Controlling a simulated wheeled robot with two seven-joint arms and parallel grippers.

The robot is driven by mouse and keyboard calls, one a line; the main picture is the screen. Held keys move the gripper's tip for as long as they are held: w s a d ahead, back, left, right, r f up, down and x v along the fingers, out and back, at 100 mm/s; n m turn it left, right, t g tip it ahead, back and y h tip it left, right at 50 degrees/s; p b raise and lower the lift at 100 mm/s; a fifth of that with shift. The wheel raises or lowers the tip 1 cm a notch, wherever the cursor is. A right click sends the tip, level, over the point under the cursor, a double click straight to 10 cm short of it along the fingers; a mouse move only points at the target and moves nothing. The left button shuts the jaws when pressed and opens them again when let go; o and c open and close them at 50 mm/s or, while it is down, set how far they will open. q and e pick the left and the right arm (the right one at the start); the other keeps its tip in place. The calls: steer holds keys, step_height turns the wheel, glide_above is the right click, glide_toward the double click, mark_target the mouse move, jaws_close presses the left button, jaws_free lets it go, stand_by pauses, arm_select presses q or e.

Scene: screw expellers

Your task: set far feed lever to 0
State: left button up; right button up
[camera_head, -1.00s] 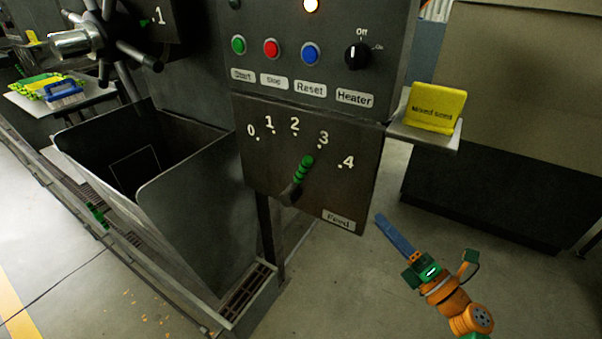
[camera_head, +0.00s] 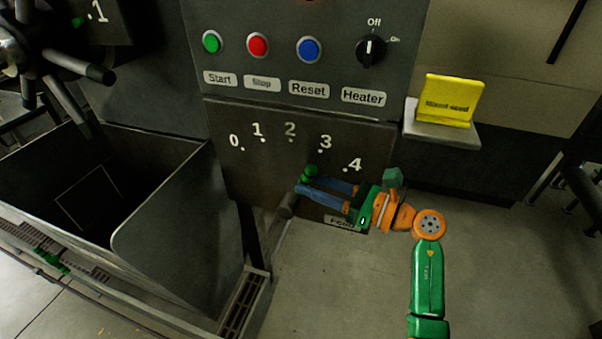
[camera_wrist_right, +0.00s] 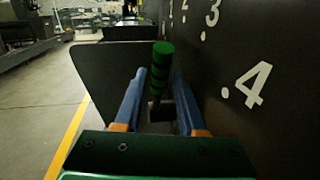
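The feed lever (camera_head: 310,173) has a green ribbed handle and stands on a dark panel marked 0 to 4. It leans up and right, roughly toward the 3 mark (camera_head: 325,143). The 0 mark (camera_head: 235,141) is at the panel's left. My right gripper (camera_head: 304,184) reaches in from the right at the lever, its blue fingers partly covering it. In the right wrist view, the green handle (camera_wrist_right: 162,68) stands between the two open fingers (camera_wrist_right: 160,78), with gaps on both sides. My left gripper is not in view.
Above the lever are the Start, Stop and Reset buttons (camera_head: 257,45) and the Heater knob (camera_head: 370,51). A dark metal bin (camera_head: 165,215) stands left of the panel. A yellow sign (camera_head: 450,100) sits on a small shelf at right. The floor below right is clear.

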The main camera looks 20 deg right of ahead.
steer(key=x, duration=0.2)
steer(key=shift+w+a+f, duration=0.1)
steer(key=shift+w+a, duration=0.1)
steer(key=shift+a, duration=0.05)
steer(key=shift+s+d, duration=0.1)
jaws_close()
stand_by(1.0)
